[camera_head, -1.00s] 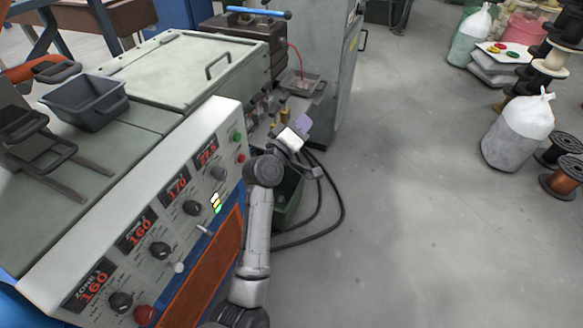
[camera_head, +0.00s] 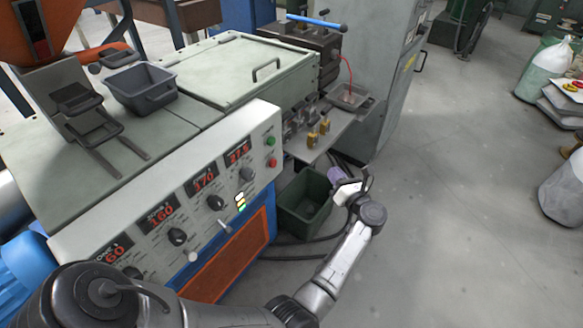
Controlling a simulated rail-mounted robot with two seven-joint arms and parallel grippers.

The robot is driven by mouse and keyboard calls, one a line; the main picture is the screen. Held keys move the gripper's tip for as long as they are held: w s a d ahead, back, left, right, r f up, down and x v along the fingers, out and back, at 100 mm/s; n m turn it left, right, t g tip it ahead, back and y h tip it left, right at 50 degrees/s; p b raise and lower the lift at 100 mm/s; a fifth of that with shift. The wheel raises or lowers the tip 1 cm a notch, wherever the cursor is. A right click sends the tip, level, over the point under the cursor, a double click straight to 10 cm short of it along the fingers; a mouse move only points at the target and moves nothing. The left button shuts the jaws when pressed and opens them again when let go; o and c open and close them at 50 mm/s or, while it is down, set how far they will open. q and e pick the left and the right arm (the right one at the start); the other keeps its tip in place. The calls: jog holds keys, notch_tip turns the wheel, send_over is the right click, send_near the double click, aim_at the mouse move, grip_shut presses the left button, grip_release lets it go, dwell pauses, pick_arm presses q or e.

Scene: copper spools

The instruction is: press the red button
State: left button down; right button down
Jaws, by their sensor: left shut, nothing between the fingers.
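A small red button (camera_head: 273,162) is on the right end of the machine's sloped control panel (camera_head: 90,238), just below a green button (camera_head: 270,141). My left gripper (camera_head: 345,189) is shut and empty. My left arm comes in from the lower left and covers the panel's lower left end. My right gripper is not in view.
A dark green bin (camera_head: 304,207) stands on the floor beside the machine, with a black cable near it. A metal shelf (camera_head: 325,135) with brass pieces juts out above the bin. A grey tray (camera_head: 142,90) sits on the machine.

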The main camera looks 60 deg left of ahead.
aim_at(274, 165)
pick_arm(q)
jog(key=s+f+n+g+h, duration=0.1)
jog(key=s+n+g+h, duration=0.1)
jog(key=s+n+g, duration=0.4)
jog(key=n+g, duration=0.1)
jog(key=n, duration=0.2)
jog(key=shift+s+d+f, duration=0.25)
jog(key=shift+s+d, duration=0.05)
jog(key=shift+a, duration=0.1)
jog(key=b+x, duration=0.2)
jog(key=x, duration=1)
jog(key=shift+s+a+b, duration=0.15)
jog(key=shift+b, duration=0.15)
jog(key=shift+s+a, duration=0.2)
jog(key=shift+a, duration=0.5)
